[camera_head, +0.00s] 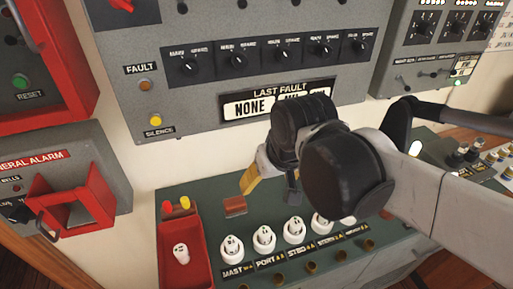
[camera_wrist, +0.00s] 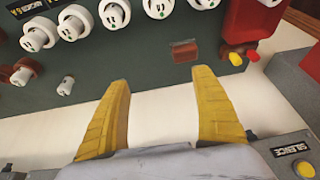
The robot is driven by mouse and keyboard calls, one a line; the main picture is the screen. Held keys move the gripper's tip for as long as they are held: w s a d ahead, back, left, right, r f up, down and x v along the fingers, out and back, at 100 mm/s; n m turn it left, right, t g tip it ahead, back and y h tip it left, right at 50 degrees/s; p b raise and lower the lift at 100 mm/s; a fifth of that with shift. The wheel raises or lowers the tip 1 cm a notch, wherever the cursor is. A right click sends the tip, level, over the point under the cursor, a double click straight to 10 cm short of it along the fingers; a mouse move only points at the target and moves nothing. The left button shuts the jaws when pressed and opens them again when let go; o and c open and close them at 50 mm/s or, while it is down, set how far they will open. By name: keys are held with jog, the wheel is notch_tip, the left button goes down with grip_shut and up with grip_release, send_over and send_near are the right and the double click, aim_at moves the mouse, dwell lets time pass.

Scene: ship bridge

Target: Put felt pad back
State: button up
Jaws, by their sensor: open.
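A small reddish-brown block (camera_head: 235,206), which looks like the felt pad, lies on the green console top (camera_head: 178,200) between the red tray and the row of white knobs. It also shows in the wrist view (camera_wrist: 185,51), beyond the fingertips and nearer the right finger. My gripper (camera_head: 270,183) is above the console's back part, to the right of the block and apart from it. In the wrist view my gripper (camera_wrist: 162,85) has its two yellow fingers wide apart with nothing between them. My arm hides part of the console's right side.
A red tray (camera_head: 172,252) holds a white plug (camera_head: 181,253), with red and yellow pieces at its back end. White knobs (camera_head: 264,238) line the console front. The fault panel (camera_head: 160,90) rises behind. A red guard frame (camera_head: 70,200) juts out at left.

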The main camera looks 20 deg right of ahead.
jog(key=s+d+t, duration=0.1)
jog(key=s, duration=0.1)
jog(key=s+d+t, duration=0.1)
jog(key=shift+s+d+f+t, duration=0.25)
jog(key=shift+s+d+t, duration=0.05)
jog(key=shift+d, duration=0.05)
dwell(2.3)
